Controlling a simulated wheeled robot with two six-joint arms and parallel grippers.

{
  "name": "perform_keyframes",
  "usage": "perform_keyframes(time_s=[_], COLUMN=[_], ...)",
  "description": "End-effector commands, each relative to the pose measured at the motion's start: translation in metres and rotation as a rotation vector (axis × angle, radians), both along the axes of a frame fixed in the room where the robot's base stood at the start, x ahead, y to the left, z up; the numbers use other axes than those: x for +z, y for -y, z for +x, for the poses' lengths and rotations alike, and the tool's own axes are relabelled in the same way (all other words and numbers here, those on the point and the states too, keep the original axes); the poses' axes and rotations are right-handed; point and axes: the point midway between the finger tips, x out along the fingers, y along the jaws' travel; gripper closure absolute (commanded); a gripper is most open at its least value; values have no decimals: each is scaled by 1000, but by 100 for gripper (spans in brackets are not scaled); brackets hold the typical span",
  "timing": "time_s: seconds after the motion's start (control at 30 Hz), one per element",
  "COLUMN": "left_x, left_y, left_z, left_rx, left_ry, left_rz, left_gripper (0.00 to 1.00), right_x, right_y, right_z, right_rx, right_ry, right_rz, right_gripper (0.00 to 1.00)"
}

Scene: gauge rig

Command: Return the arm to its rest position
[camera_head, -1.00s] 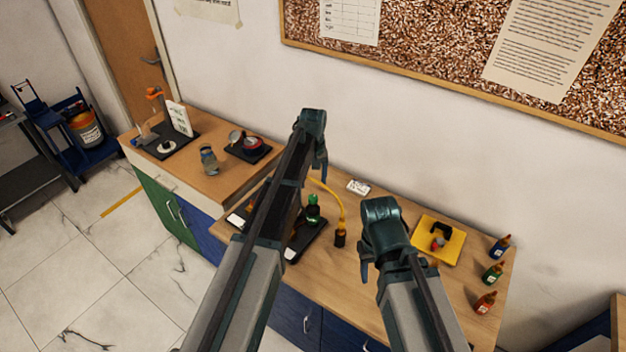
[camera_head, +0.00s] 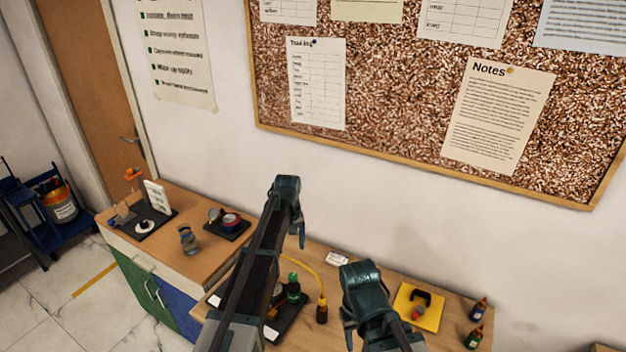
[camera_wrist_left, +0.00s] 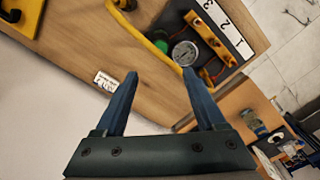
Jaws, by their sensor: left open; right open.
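My left arm reaches up over the bench, and its gripper (camera_head: 302,238) points down above the bench near the wall. In the left wrist view the left gripper's two fingers (camera_wrist_left: 160,78) are spread apart with nothing between them. My right gripper (camera_head: 348,332) hangs over the bench to the right, partly hidden by its own wrist. Nothing shows in it. Beyond the left fingers lies a black rig board (camera_head: 290,323) with a green-capped part (camera_head: 293,287). A round dial gauge (camera_wrist_left: 185,53) on it shows in the left wrist view.
A yellow hose (camera_head: 312,272) curves beside the rig. A white card (camera_head: 337,258) lies near the wall. A yellow mat (camera_head: 420,308) and two small bottles (camera_head: 476,310) are at right. A side counter (camera_head: 190,258) holds a jar (camera_head: 187,240). A corkboard hangs above.

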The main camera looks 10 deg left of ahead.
Motion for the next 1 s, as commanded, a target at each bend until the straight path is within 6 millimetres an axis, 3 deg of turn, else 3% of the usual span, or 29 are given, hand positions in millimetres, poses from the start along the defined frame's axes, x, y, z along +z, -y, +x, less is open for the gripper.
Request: perform_keyframes(time_s=[0.07,0.17,0.4,0.6,0.8,1.0], left_x=[-7,-31,-110,-152,-167,-165], left_y=[5,22,71,88,91,92], left_z=[-9,-43,-175,-257,-290,-292], left_rx=[-18,-87,-399,-612,-712,-724], left_ry=[-2,-6,-32,-51,-62,-63], left_rz=[1,10,52,80,95,96], left_gripper=[28,28,28,28,28,28], right_x=[-7,-31,-110,-153,-168,-167], right_y=[0,0,0,0,0,0], right_z=[0,0,0,1,1,1], right_rx=[0,1,5,8,9,9], right_ry=[0,0,2,2,3,3], right_rz=[0,0,-1,-2,-2,-2], right_gripper=[50,50,50,50,50,50])
